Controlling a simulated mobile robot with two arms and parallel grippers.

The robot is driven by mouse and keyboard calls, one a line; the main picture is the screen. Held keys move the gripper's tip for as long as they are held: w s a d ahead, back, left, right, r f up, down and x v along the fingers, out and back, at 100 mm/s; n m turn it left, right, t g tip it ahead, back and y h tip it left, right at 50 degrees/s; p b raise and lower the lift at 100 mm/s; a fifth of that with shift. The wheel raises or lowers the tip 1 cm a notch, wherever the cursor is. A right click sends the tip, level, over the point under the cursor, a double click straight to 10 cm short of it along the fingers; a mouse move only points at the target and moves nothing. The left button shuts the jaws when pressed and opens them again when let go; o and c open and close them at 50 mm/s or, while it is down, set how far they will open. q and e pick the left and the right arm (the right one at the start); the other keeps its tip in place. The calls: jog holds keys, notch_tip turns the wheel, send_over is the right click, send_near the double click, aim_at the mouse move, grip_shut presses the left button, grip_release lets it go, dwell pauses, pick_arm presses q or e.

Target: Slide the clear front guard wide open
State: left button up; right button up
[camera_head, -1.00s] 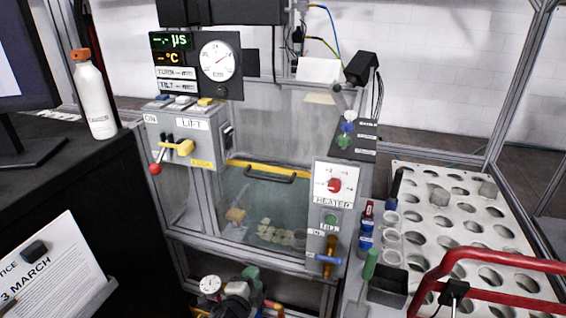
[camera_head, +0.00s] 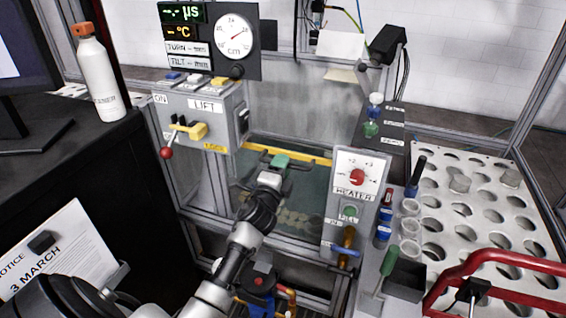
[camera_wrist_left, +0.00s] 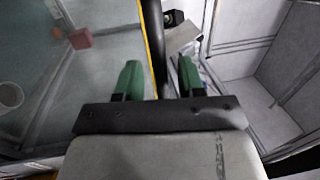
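The clear front guard (camera_head: 312,180) has a yellow top edge (camera_head: 318,159) and a black bar handle (camera_head: 302,166). It stands across the lower front of the machine, with pale round pieces dimly seen behind it. My left gripper (camera_head: 281,161) is at the handle and hides part of it. In the left wrist view its green fingers (camera_wrist_left: 158,75) are apart, one on each side of the dark handle bar (camera_wrist_left: 157,38), with gaps showing beside the bar. The yellow edge (camera_wrist_left: 152,30) runs close to the left finger there. My right gripper is out of view.
The lift box (camera_head: 203,118) with its red-knobbed lever stands left of the guard, the heater panel (camera_head: 357,185) right of it. A perforated rack (camera_head: 484,205) and red tube rail (camera_head: 500,265) lie at the right. A white bottle (camera_head: 97,75) stands on the dark left bench.

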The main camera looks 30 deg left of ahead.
pick_arm(q)
jog(key=shift+w+a+r, duration=0.1)
jog(key=shift+w, duration=0.35)
grip_shut()
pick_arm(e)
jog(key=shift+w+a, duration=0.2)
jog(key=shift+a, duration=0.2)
